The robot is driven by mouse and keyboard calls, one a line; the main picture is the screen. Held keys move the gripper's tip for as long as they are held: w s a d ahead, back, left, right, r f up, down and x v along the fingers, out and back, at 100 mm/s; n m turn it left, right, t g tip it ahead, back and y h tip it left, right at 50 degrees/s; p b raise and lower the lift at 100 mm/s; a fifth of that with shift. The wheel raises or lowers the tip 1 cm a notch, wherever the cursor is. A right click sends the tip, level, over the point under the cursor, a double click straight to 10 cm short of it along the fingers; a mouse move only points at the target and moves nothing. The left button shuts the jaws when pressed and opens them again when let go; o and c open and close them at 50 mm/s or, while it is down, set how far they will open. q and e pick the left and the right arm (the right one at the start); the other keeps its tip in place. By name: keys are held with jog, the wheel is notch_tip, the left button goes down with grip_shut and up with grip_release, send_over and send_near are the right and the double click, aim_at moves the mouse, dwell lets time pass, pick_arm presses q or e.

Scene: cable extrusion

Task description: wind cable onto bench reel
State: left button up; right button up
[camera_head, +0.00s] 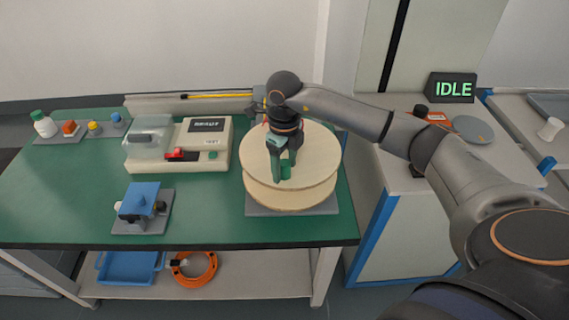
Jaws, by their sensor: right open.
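The bench reel (318,150) is a pale wooden drum with two round flanges, lying flat on a grey base plate (322,207) at the right end of the green bench. My right gripper (285,171) points down over the middle of the reel's top flange. It is open, with dark fingers around or beside a green part at the reel's centre; which of these I cannot tell. A yellow cable-like line (218,96) runs along a grey rail at the back of the bench. I cannot see any cable on the reel. My left gripper is not in view.
A cream machine (205,145) with a clear cover and red lever stands left of the reel. A blue block fixture (140,200) sits at the front. Several small items line the back left. An orange coil (194,268) and blue tray (130,267) lie below. An IDLE sign (452,88) stands right.

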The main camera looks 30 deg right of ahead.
grip_shut()
dwell(0.5)
dwell(0.9)
